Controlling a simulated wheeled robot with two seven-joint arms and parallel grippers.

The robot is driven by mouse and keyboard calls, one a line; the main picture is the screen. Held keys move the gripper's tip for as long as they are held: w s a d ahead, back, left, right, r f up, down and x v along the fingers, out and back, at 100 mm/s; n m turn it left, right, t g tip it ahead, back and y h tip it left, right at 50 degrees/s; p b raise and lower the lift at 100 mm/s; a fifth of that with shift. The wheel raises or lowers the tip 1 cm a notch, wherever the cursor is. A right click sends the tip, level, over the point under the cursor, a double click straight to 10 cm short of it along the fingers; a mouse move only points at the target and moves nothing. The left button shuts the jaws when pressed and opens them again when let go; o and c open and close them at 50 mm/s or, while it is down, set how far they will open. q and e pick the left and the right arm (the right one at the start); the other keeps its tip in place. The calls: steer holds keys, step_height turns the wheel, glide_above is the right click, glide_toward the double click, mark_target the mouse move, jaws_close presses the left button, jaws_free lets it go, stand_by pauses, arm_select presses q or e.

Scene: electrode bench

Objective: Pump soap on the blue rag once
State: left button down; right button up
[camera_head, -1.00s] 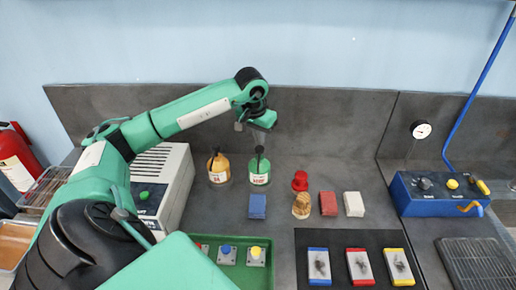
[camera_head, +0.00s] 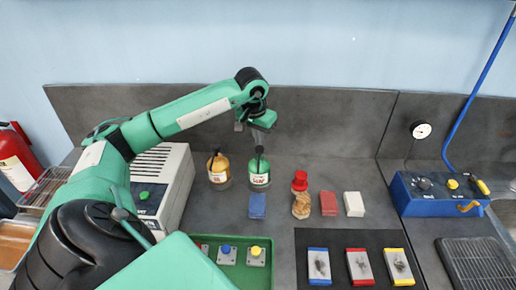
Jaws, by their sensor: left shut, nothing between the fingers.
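The blue rag (camera_head: 257,206) lies folded on the grey bench, in front of the green soap bottle (camera_head: 260,177). The green bottle stands upright with a dark pump top and a white label. An orange bottle (camera_head: 218,170) with a dark top stands just left of it. My left gripper (camera_head: 259,147) is shut and empty, pointing down at the pump top of the green bottle. Whether it touches the pump is too small to tell. My right gripper is not in view.
A red-topped brush (camera_head: 300,195), a red rag (camera_head: 328,204) and a white rag (camera_head: 354,204) are right of the blue rag. A green tray (camera_head: 262,248) and a black mat (camera_head: 340,238) with several bordered plates lie in front. A white-grey box (camera_head: 165,175) stands left.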

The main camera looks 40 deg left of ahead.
arm_select(q)
steer(key=shift+f, duration=0.1)
stand_by(0.3)
steer(key=shift+f+b, duration=0.3)
steer(key=shift+b, duration=0.05)
steer(key=shift+f+b, duration=0.85)
steer(key=shift+f, duration=0.2)
steer(key=shift+r, duration=0.1)
steer(key=shift+r+p, duration=0.75)
steer(key=shift+r, duration=0.5)
steer(key=shift+r, duration=0.15)
